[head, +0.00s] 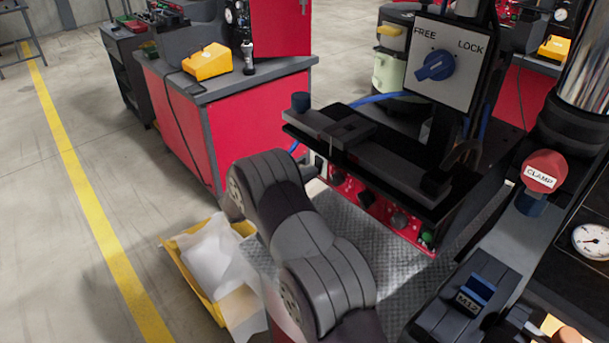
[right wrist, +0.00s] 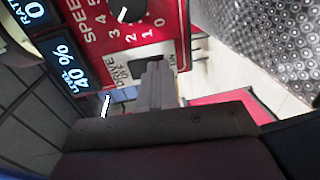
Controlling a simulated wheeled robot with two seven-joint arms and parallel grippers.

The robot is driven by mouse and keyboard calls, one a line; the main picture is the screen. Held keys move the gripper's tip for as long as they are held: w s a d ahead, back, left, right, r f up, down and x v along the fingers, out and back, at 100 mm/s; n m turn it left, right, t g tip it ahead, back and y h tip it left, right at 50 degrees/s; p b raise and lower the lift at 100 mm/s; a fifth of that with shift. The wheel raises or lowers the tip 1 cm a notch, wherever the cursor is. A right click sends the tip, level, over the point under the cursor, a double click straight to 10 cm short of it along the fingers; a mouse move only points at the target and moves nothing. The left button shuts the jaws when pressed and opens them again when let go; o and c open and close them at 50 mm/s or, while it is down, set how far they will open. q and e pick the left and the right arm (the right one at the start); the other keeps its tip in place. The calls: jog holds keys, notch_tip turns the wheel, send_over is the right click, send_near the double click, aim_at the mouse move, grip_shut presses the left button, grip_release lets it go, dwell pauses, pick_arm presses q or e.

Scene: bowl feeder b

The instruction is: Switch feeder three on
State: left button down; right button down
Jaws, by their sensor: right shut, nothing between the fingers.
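A red control panel (right wrist: 150,25) fills the upper part of the right wrist view. It carries a black SPEED dial (right wrist: 127,10), a blue display reading 40 % (right wrist: 65,70) and a dark rocker switch (right wrist: 122,68) beside the label DRIVE. My right gripper (right wrist: 158,66) is shut and empty, its fingertips close to the switch; I cannot tell whether they touch it. The fingers cover part of the switch, so its position is unclear. In the head view my grey right arm mostly hides the right gripper (head: 308,172) at the left end of the red panel (head: 375,205). No feeder number is readable. My left gripper is out of view.
A black rail assembly (head: 370,145) overhangs the panel. A FREE/LOCK selector (head: 436,66) stands above it, and a red CLAMP button (head: 544,170) is at right. A yellow bin with white bags (head: 195,288) sits on the floor at left. A red cabinet (head: 240,115) stands behind.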

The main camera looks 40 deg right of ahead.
jog(key=shift+d+h, duration=0.2)
jog(key=shift+h, duration=0.1)
jog(key=shift+a, duration=0.1)
jog(key=s+a, duration=0.1)
jog(key=a, duration=1.1)
jog(key=shift+a+r, duration=0.25)
jog(key=shift+r, duration=0.15)
